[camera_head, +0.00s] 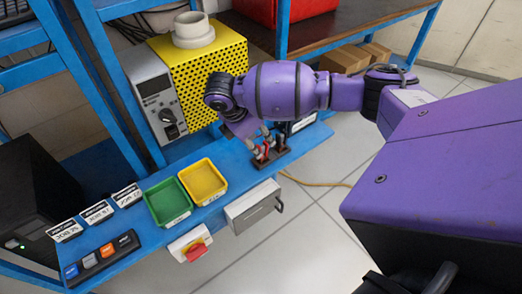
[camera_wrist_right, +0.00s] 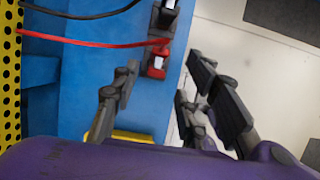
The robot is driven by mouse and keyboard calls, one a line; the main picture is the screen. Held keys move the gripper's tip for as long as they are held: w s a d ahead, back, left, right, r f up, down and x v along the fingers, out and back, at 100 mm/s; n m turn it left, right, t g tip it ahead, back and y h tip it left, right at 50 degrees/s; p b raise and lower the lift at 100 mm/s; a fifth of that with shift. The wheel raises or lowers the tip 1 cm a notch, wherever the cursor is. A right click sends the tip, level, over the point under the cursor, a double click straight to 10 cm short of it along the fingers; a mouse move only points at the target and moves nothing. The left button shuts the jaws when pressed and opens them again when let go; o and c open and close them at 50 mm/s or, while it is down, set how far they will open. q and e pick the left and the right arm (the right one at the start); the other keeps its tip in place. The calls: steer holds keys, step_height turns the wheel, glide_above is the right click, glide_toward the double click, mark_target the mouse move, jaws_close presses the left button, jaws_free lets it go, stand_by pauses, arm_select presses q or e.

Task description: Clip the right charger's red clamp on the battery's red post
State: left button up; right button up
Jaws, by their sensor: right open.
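A red clamp (camera_wrist_right: 157,62) shows in the right wrist view on the blue bench, with a red cable running left. A black clamp (camera_wrist_right: 167,14) with a black cable is just above it. In the head view, small red and dark parts (camera_head: 266,148) sit on a dark stand (camera_head: 272,158) at the bench's right end. My right gripper (camera_head: 262,136) is open and empty, close over the stand. In the wrist view its fingers (camera_wrist_right: 163,85) are spread to either side, with the red clamp ahead between them. I cannot pick out the battery or its red post. My left gripper is out of view.
Green (camera_head: 168,203) and yellow (camera_head: 203,182) trays lie left of the stand. A red switch (camera_head: 195,250) and grey drawer (camera_head: 253,206) are on the front edge.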

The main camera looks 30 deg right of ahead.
mark_target(262, 151)
steer(key=shift+w+f, duration=0.15)
steer(key=shift+f, duration=0.1)
steer(key=shift+x, duration=1.1)
steer(key=shift+a, duration=0.1)
steer(key=x, duration=0.5)
steer(key=shift+a+f, duration=0.15)
steer(key=shift+f, duration=0.05)
jaws_close()
